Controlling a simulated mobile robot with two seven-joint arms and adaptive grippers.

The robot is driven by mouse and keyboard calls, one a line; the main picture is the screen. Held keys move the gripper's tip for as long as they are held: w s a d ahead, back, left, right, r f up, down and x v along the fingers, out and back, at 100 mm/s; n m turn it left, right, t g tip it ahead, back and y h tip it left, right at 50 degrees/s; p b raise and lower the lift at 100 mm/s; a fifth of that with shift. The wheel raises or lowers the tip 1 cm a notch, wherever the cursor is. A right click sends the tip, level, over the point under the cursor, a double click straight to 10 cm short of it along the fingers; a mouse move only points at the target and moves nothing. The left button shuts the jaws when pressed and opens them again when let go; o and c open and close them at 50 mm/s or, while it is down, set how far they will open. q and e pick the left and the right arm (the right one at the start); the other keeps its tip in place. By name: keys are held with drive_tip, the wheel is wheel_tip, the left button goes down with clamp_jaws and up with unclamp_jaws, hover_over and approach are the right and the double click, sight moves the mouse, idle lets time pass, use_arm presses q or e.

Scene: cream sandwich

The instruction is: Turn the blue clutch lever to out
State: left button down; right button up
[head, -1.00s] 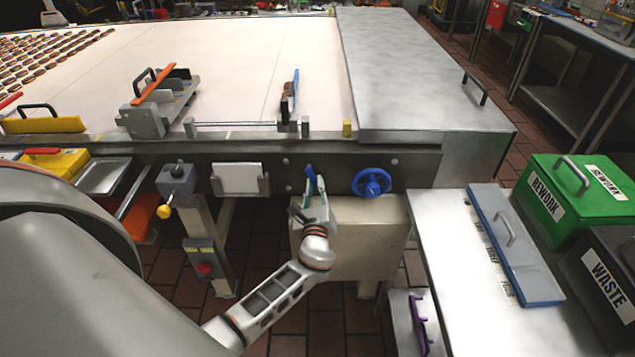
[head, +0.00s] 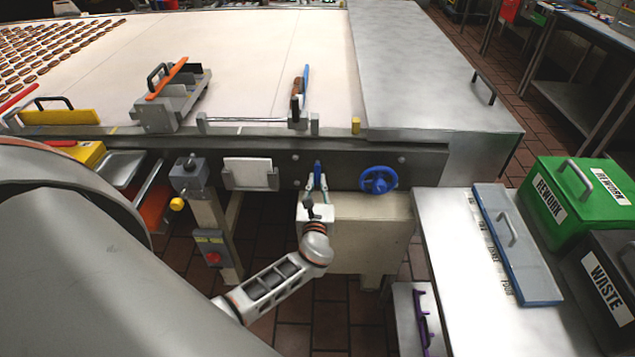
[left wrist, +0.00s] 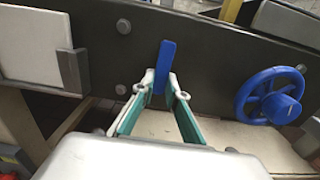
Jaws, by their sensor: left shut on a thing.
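The blue clutch lever (head: 318,167) sits on the dark front panel below the belt. It points upward and looks close to upright in the left wrist view (left wrist: 164,62). My left gripper (head: 317,184) is in front of the panel, with its fingertips (left wrist: 165,84) on either side of the lever's lower part, shut on it. The fingers hide the lever's lower end and pivot. No out marking is readable near it. My right gripper is in neither view.
A blue handwheel (head: 378,180) is on the panel just right of the lever. A white plate in a grey holder (head: 247,173) is to the left. A beige box (head: 365,225) stands below, and a steel side table (head: 460,260) is at right.

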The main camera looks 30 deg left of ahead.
use_arm(q)
drive_tip(key=c, duration=2)
unclamp_jaws()
drive_tip(key=v, duration=1.2)
